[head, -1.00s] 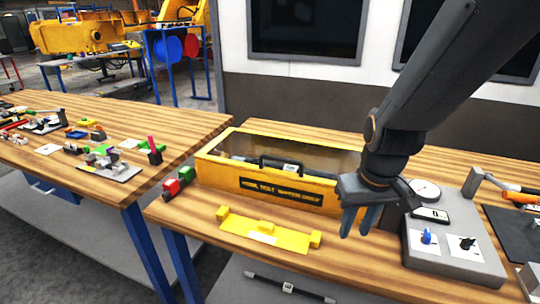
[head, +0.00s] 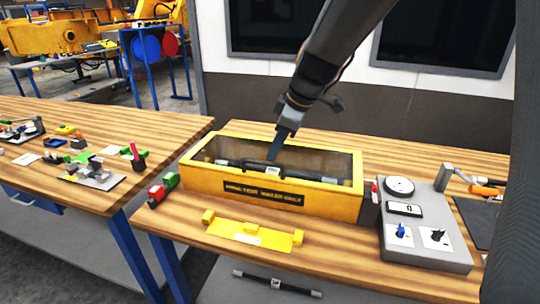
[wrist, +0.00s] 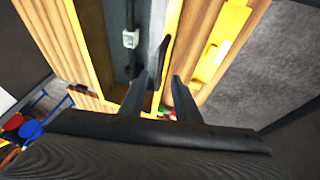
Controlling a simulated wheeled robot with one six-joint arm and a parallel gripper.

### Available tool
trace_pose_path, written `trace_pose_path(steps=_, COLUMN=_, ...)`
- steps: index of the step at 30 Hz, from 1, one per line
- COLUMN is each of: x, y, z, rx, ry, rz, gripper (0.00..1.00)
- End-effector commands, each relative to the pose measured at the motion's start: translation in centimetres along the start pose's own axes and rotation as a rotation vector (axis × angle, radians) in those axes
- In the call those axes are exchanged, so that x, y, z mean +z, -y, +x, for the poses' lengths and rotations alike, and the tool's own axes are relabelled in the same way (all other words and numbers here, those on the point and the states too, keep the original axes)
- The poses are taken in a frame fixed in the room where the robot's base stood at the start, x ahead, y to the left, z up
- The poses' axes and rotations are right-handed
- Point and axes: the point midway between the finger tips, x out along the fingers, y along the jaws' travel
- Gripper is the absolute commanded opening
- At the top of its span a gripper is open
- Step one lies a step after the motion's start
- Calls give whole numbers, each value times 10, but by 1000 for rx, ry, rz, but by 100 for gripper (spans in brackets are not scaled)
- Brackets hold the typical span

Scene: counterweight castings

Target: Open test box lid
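The yellow test box (head: 235,193) stands on the wooden bench, with a dark lettered plate on its front. Its smoky see-through lid (head: 318,162) looks shut, with a black handle (head: 262,166). The handle also shows in the wrist view (wrist: 161,62). A dark bar with a white tag (wrist: 130,38) shows through the lid. My gripper (head: 275,152) points down over the lid at the handle. In the wrist view my gripper (wrist: 160,82) has its two fingers apart, the handle lying just ahead of the gap. I cannot tell whether they touch it.
A yellow bracket (head: 252,233) lies in front of the box. Red and green blocks (head: 163,188) sit at its left. A grey gauge panel (head: 425,235) stands to the right. A second bench (head: 70,190) with small parts is at the left.

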Motion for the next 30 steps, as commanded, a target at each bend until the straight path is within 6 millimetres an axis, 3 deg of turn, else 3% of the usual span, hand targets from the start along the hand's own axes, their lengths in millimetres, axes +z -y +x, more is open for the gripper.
trace_pose_path(steps=10, x=0, y=0, z=43, rx=-2, ry=1, rz=1, gripper=29)
trace_pose_path(steps=23, x=1, y=0, z=52, rx=1, ry=1, rz=1, gripper=29)
trace_pose_path(steps=28, x=0, y=0, z=52, rx=1, ry=1, rz=1, gripper=4)
trace_pose_path(steps=30, x=0, y=0, z=52, rx=1, ry=1, rz=1, gripper=0)
